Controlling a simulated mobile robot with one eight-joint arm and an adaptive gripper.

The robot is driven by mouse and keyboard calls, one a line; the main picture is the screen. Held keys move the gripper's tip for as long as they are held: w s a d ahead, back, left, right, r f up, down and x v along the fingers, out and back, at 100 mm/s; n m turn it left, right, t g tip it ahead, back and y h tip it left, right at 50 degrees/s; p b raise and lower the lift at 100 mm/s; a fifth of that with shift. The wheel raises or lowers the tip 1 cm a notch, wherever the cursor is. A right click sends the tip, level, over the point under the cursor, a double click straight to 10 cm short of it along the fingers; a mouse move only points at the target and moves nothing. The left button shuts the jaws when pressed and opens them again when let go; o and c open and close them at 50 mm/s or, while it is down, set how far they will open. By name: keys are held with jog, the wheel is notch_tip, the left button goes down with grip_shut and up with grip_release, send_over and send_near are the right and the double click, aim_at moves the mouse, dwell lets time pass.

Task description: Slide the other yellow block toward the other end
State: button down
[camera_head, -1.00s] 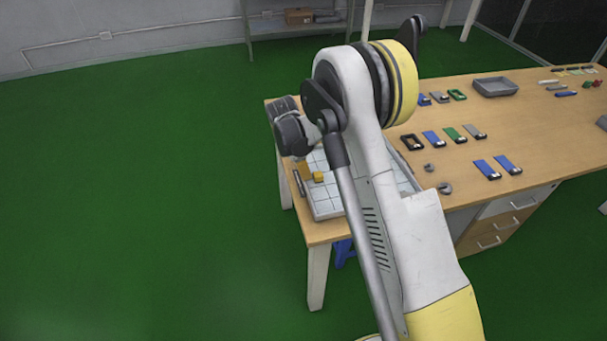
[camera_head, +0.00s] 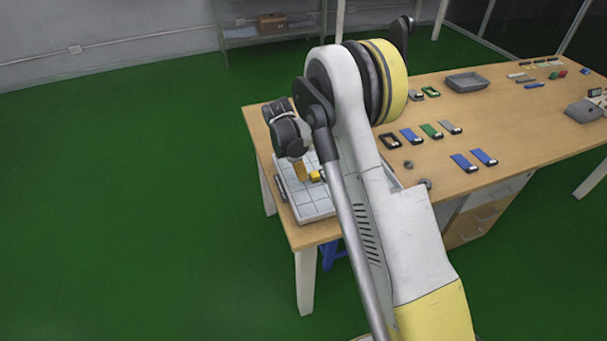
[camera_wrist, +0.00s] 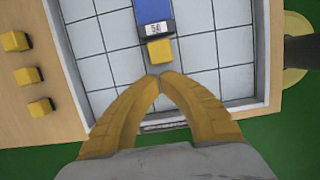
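In the wrist view a yellow block (camera_wrist: 160,51) lies on the white gridded tray (camera_wrist: 203,82), against the near end of a blue piece (camera_wrist: 152,11) with a small numbered label. The far end of the blue piece is out of frame. My gripper (camera_wrist: 158,76) has its two yellow fingertips together with nothing between them, just short of the block; I cannot tell whether they touch it. In the head view my gripper (camera_head: 300,178) points down over the tray (camera_head: 312,211), with a yellow block (camera_head: 316,175) beside it. My arm hides much of the tray.
Three yellow blocks, the upper (camera_wrist: 15,41), middle (camera_wrist: 28,76) and lower (camera_wrist: 40,107), lie on the wooden table left of the tray. The tray has raised grey walls. Right of my arm are blue and green pieces (camera_head: 462,162) and a grey bin (camera_head: 467,82).

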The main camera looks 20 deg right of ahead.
jog(key=a, duration=0.1)
jog(key=a+r, duration=0.1)
jog(key=a, duration=0.1)
jog(key=shift+a, duration=0.2)
jog(key=p+v, duration=0.3)
jog(key=v, duration=0.6)
jog(key=shift+p, duration=0.3)
